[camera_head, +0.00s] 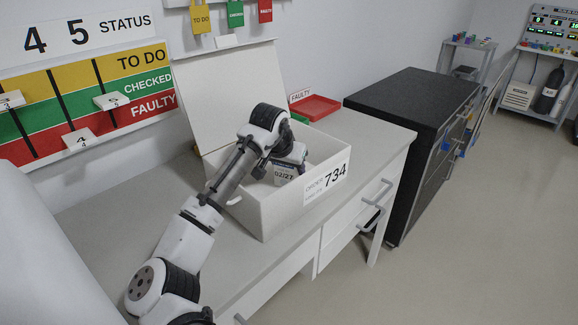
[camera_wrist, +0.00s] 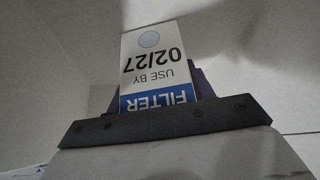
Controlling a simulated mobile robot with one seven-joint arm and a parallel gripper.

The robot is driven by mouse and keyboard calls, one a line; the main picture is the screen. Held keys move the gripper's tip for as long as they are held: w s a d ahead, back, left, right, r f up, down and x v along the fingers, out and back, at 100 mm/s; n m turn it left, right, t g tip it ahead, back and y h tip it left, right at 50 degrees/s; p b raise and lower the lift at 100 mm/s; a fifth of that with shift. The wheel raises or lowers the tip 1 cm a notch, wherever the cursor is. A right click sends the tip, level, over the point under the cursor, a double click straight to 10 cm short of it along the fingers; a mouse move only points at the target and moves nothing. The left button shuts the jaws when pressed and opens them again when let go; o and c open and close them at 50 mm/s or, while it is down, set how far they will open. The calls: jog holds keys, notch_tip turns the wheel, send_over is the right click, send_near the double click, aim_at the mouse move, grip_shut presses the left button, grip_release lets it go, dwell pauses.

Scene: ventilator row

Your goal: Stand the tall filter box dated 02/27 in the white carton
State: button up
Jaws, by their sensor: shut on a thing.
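The filter box dated 02/27 (camera_head: 284,173) is white with a blue band and shows inside the open white carton (camera_head: 270,212), which is marked 734. My gripper (camera_head: 290,155) reaches down into the carton and is shut on the box. In the wrist view the box (camera_wrist: 155,62) stands out beyond my dark gripper (camera_wrist: 165,120), its USE BY 02/27 face upside down in the picture. The box's lower end is hidden by the carton wall in the head view, so I cannot tell whether it touches the carton floor.
The carton's lid (camera_head: 228,92) stands open at the back. A red FAULTY tray (camera_head: 315,107) lies behind the carton on the worktop (camera_head: 372,140). A status board (camera_head: 92,100) hangs at left, and a black-topped cabinet (camera_head: 415,98) stands at right.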

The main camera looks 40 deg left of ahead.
jog(key=shift+f, duration=0.15)
jog(key=o, duration=1)
jog(key=shift+c, duration=0.2)
jog(key=shift+r, duration=0.25)
jog(key=v, duration=1.1)
jog(key=shift+s+r+b, duration=0.25)
jog(key=shift+r+b, duration=0.1)
jog(key=shift+b, duration=0.05)
